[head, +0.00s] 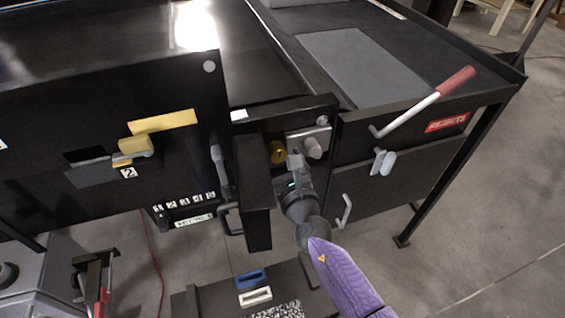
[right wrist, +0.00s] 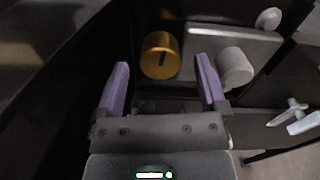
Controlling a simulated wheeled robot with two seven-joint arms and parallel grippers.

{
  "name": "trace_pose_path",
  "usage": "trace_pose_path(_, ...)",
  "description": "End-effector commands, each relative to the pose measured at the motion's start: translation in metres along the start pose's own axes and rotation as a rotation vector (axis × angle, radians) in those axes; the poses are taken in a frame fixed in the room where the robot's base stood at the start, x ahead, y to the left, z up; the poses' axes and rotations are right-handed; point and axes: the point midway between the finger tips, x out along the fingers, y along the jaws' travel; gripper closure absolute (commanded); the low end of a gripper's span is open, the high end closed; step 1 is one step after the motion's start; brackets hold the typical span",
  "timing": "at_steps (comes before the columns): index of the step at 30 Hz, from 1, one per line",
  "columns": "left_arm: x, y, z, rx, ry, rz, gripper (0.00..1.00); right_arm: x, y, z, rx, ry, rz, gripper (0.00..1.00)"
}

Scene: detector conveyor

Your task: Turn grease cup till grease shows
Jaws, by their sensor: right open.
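The grease cup is a brass-coloured round cap (head: 277,152) in the dark recess of the machine's front. In the right wrist view, the grease cup (right wrist: 160,56) shows a dark mark on its face. My right gripper (head: 295,161) is in front of the recess, just right of the cup in the head view. In the right wrist view its two purple fingers (right wrist: 163,80) are spread and empty, with the cup ahead, between their tips in the picture. I cannot tell the exact gap. I see no grease. My left gripper is not in view.
A grey plate with a round knob (right wrist: 236,67) is close right of the cup. A dark upright panel (head: 254,190) stands left of the gripper. A red-handled lever (head: 425,102) and a REJECTS label (head: 447,121) are to the right.

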Motion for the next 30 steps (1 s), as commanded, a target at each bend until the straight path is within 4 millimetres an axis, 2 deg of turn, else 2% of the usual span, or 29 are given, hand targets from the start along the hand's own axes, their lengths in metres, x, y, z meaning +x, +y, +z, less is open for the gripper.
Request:
trace_pose_path(8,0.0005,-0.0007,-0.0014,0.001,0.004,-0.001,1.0,0.0037,-0.0001,0.0007,0.002,0.0,0.0,0.09)
trace_pose_path(11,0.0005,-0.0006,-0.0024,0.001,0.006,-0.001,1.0,0.0035,-0.0001,0.0006,0.002,0.0,0.0,0.26)
trace_pose_path(21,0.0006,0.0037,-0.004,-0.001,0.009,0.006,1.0,0.0033,0.0,0.0003,0.002,0.001,0.0,0.98)
trace_pose_path(30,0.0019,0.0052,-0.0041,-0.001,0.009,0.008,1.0,0.0032,0.0,-0.0003,0.04,0.001,0.0,1.0)
